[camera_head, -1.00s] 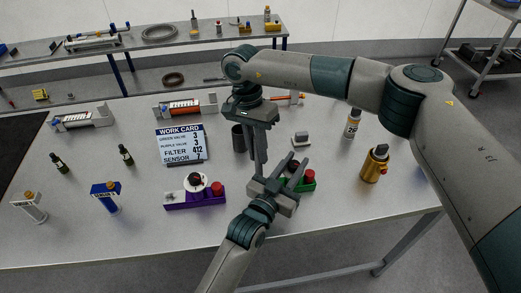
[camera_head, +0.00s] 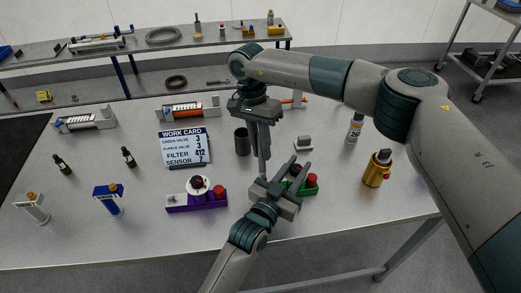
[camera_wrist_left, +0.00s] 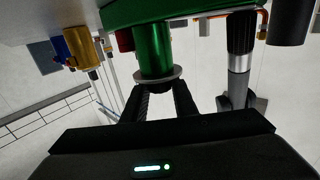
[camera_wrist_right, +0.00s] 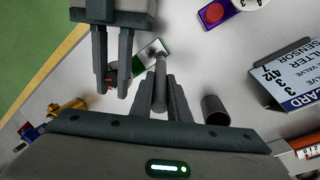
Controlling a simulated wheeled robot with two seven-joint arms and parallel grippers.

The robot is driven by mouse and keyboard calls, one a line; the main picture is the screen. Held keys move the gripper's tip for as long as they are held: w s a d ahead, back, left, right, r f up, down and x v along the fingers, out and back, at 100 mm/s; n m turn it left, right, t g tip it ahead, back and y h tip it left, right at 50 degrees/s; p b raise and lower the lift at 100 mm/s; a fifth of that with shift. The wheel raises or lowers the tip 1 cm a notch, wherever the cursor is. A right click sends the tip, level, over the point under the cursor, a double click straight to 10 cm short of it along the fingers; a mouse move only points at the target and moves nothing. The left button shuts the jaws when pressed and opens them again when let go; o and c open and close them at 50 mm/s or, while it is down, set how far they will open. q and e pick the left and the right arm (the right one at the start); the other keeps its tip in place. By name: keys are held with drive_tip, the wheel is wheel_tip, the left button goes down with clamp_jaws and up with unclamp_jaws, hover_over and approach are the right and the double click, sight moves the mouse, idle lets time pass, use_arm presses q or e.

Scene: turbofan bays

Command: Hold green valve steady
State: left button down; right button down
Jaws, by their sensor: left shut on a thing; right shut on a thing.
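The green valve (camera_head: 311,187) has a green base with a red knob (camera_head: 312,179) and stands on the grey table, partly hidden by my left gripper (camera_head: 294,172). My right gripper (camera_head: 263,148) points down just behind and left of the valve. In the right wrist view its fingers are shut on a slim grey rod (camera_wrist_right: 160,85). My left gripper also shows there (camera_wrist_right: 116,85), beside the valve's green base (camera_wrist_right: 152,48).
The purple valve (camera_head: 197,199) stands left of my left gripper. The work card (camera_head: 185,147) and a dark cup (camera_head: 242,142) are behind.

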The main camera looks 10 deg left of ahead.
idle(0.4)
drive_tip(key=shift+s+d, duration=0.25)
drive_tip(key=shift+s, duration=0.5)
drive_tip(key=shift+w, duration=0.1)
drive_tip(key=shift+w+d, duration=0.25)
drive_tip(key=shift+w, duration=0.2)
drive_tip(key=shift+a, duration=0.1)
drive_tip(key=shift+s+a, duration=0.3)
drive_tip(key=shift+a, duration=0.35)
drive_tip(key=shift+f, duration=0.1)
drive_tip(key=shift+d, duration=0.15)
